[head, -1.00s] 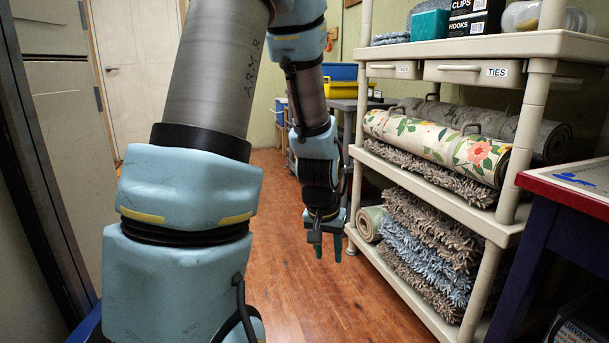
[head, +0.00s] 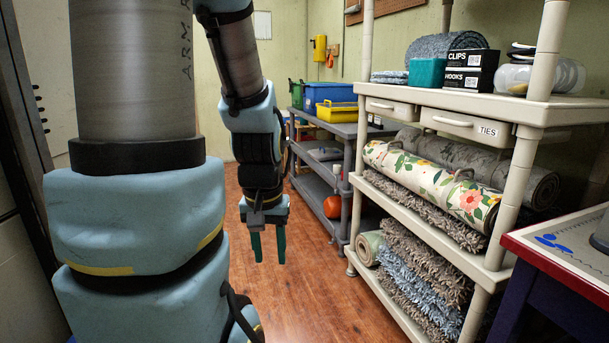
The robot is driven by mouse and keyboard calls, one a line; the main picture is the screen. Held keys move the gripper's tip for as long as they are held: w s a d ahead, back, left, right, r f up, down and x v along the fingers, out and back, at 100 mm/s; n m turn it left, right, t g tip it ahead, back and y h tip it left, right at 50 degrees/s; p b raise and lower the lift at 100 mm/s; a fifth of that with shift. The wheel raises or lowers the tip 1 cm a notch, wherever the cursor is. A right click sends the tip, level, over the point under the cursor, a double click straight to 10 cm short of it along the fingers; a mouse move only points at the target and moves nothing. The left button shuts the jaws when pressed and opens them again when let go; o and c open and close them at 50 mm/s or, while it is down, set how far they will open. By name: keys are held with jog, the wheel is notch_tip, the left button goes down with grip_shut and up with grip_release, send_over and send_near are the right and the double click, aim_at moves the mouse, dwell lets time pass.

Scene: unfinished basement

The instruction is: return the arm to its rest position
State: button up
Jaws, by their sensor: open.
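My arm fills the left half of the head view, its thick lower links close to the camera. The forearm hangs down, and my gripper (head: 268,246) points at the floor. Its two green fingers are apart with nothing between them. It hangs over the wooden floor (head: 305,300), left of the beige shelf unit, and touches nothing that I can see.
The beige shelf unit (head: 505,190) on the right holds rolled rugs, boxes and drawers. A grey shelf (head: 338,131) with a yellow bin (head: 338,112) stands behind. A red-edged table (head: 575,265) is at the right edge. A dark cabinet edge is at far left. Floor between is clear.

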notch_tip(320, 180, up, 21)
jog(key=p, duration=1.8)
jog(key=shift+f, duration=0.15)
